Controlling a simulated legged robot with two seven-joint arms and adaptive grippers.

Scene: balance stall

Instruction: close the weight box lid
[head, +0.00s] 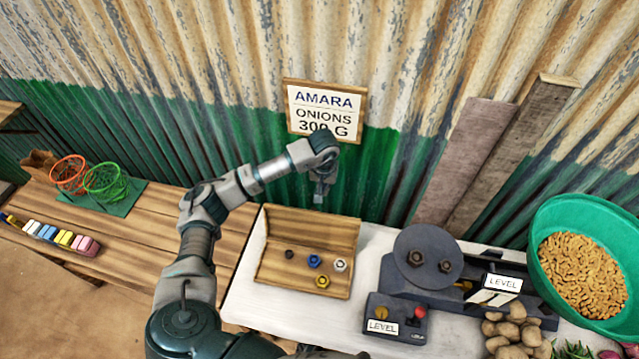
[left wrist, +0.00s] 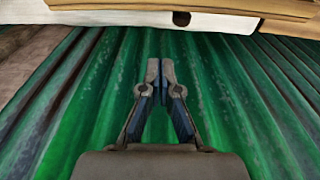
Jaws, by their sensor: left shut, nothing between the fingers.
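The wooden weight box (head: 262,272) sits open on the white table, with a few hex-shaped weights in it. Its lid (head: 312,228) stands raised along the back side, towards the wall. My left gripper (head: 319,198) hangs just above and behind the top edge of the lid, near the corrugated wall, apart from the lid as far as I can see. In the left wrist view the gripper's fingers (left wrist: 160,70) are together and empty, over green corrugated metal. A strip of wood, probably the box or lid, shows at the top of that view. My right gripper is out of view.
A scale (head: 425,260) and a small level control box (head: 395,320) stand right of the weight box. A green basin (head: 555,215) of yellow-brown food and potatoes (head: 510,330) are further right. A sign (head: 325,108) hangs on the wall above. A wooden bench (head: 150,215) lies left.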

